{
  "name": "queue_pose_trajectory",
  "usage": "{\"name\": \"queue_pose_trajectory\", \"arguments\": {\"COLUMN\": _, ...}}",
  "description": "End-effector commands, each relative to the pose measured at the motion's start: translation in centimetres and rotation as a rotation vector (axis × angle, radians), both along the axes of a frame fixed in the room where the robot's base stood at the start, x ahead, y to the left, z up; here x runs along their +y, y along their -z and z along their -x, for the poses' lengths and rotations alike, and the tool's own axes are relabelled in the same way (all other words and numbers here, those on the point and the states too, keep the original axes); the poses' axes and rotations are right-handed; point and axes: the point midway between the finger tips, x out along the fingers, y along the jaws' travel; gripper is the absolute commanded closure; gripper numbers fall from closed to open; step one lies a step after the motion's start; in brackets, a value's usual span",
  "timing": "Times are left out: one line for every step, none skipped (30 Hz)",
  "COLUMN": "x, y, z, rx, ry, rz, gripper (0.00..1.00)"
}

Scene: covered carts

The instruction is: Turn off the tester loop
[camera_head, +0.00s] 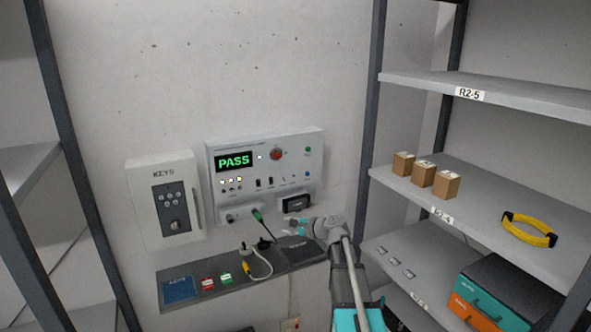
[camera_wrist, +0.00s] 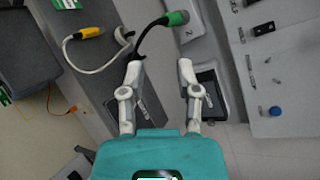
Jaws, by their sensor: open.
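The tester (camera_head: 265,165) is a light grey panel on the wall, with a green display (camera_head: 234,161) reading what looks like "PASS". It has a red round button (camera_head: 276,154), small switches and knobs, and sockets. A cable with a green plug (camera_head: 257,214) is at its lower edge; the green plug also shows in the wrist view (camera_wrist: 177,18). My gripper (camera_head: 298,226) is just below the tester's lower right, above the shelf. In the wrist view my gripper (camera_wrist: 160,75) is open with nothing between its fingers. A blue knob (camera_wrist: 275,111) on the panel lies to its right.
A dark shelf (camera_head: 235,294) below holds a blue card, red and green blocks and a yellow-plug cable (camera_head: 262,265). A key cabinet (camera_head: 165,200) hangs left. Racks stand at both sides; the right one (camera_head: 490,205) holds boxes and a yellow coil.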

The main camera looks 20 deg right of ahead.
Motion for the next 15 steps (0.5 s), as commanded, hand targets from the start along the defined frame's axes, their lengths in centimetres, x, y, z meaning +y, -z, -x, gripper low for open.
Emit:
{"name": "queue_pose_trajectory", "arguments": {"x": -2.7, "y": -2.3, "z": -1.1, "rx": -0.016, "ry": 0.063, "rz": -0.083, "gripper": 0.57}}
{"name": "queue_pose_trajectory", "arguments": {"x": -3.9, "y": -3.2, "z": -1.5, "rx": -0.027, "ry": 0.098, "rz": -0.134, "gripper": 0.57}}
{"name": "queue_pose_trajectory", "arguments": {"x": -5.6, "y": -4.3, "z": -1.9, "rx": -0.039, "ry": 0.14, "rz": -0.199, "gripper": 0.57}}
{"name": "queue_pose_trajectory", "arguments": {"x": -6.8, "y": -5.1, "z": -2.1, "rx": -0.048, "ry": 0.17, "rz": -0.246, "gripper": 0.57}}
{"name": "queue_pose_trajectory", "arguments": {"x": -7.9, "y": -5.8, "z": -2.3, "rx": -0.055, "ry": 0.195, "rz": -0.289, "gripper": 0.57}}
{"name": "queue_pose_trajectory", "arguments": {"x": -9.3, "y": -6.6, "z": -2.5, "rx": -0.066, "ry": 0.227, "rz": -0.34, "gripper": 0.57}}
{"name": "queue_pose_trajectory", "arguments": {"x": -10.1, "y": -7.1, "z": -2.6, "rx": -0.073, "ry": 0.246, "rz": -0.375, "gripper": 0.57}}
{"name": "queue_pose_trajectory", "arguments": {"x": -10.9, "y": -7.6, "z": -2.7, "rx": -0.079, "ry": 0.264, "rz": -0.405, "gripper": 0.57}}
{"name": "queue_pose_trajectory", "arguments": {"x": -11.9, "y": -8.1, "z": -2.8, "rx": -0.086, "ry": 0.285, "rz": -0.441, "gripper": 0.57}}
{"name": "queue_pose_trajectory", "arguments": {"x": -12.4, "y": -8.4, "z": -2.8, "rx": -0.091, "ry": 0.296, "rz": -0.463, "gripper": 0.57}}
{"name": "queue_pose_trajectory", "arguments": {"x": -12.8, "y": -8.6, "z": -2.8, "rx": -0.094, "ry": 0.305, "rz": -0.481, "gripper": 0.57}}
{"name": "queue_pose_trajectory", "arguments": {"x": -13.3, "y": -8.9, "z": -2.9, "rx": -0.098, "ry": 0.315, "rz": -0.501, "gripper": 0.57}}
{"name": "queue_pose_trajectory", "arguments": {"x": -13.6, "y": -9.0, "z": -2.9, "rx": -0.101, "ry": 0.321, "rz": -0.511, "gripper": 0.57}}
{"name": "queue_pose_trajectory", "arguments": {"x": -13.7, "y": -9.1, "z": -2.9, "rx": -0.102, "ry": 0.325, "rz": -0.518, "gripper": 0.57}}
{"name": "queue_pose_trajectory", "arguments": {"x": -13.9, "y": -9.1, "z": -2.8, "rx": -0.103, "ry": 0.329, "rz": -0.524, "gripper": 0.57}}
